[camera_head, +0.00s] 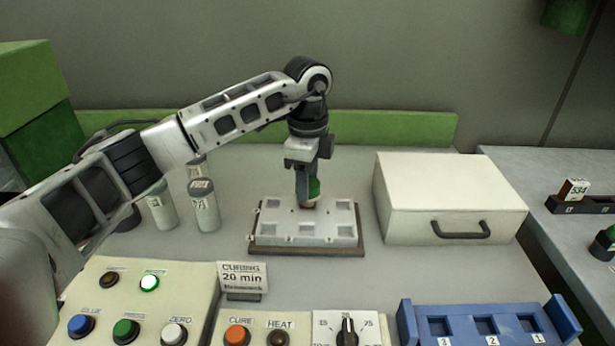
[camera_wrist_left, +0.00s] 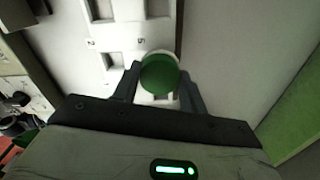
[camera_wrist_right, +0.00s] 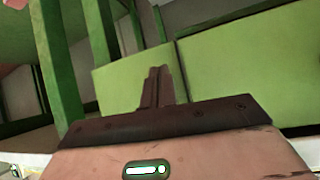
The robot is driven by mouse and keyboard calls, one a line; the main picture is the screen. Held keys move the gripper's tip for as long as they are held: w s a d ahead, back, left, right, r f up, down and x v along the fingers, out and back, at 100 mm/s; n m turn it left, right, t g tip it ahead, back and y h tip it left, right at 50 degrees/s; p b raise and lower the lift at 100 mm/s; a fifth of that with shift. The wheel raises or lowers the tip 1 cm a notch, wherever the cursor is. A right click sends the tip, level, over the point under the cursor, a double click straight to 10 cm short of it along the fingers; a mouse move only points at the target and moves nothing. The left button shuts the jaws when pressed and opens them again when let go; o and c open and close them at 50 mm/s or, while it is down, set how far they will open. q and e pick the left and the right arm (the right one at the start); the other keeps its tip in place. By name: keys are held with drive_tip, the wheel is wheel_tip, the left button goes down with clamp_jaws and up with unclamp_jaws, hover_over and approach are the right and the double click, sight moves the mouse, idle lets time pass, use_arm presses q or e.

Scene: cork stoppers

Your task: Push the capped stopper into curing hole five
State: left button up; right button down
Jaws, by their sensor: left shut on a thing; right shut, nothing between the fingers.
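My left gripper (camera_head: 308,203) is shut on the capped stopper (camera_head: 314,187), whose round green cap (camera_wrist_left: 160,75) faces the left wrist camera between the two fingers. The stopper is upright, over the back-middle part of the white curing block (camera_head: 285,232). Its lower end is at or close to the block's top; I cannot tell how far it is in a hole. In the left wrist view a label "5" is printed beside the cap, and the hole under the stopper is hidden. My right gripper (camera_wrist_right: 162,72) is shut and empty, seen only in the right wrist view.
A white box with a dark handle (camera_head: 450,200) stands right of the block. Grey bottles (camera_head: 204,207) stand at left. A button panel (camera_head: 140,300), a curing sign (camera_head: 243,277), a dial (camera_head: 347,330) and a blue numbered rack (camera_head: 465,326) line the front.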

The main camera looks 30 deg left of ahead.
use_arm(q)
drive_tip(key=shift+f+b, duration=0.35)
drive_tip(key=shift+f, duration=0.4)
idle(0.7)
drive_tip(key=o, duration=1)
drive_tip(key=shift+o, duration=0.2)
wheel_tip(320, 180, up, 16)
drive_tip(key=shift+p, duration=0.4)
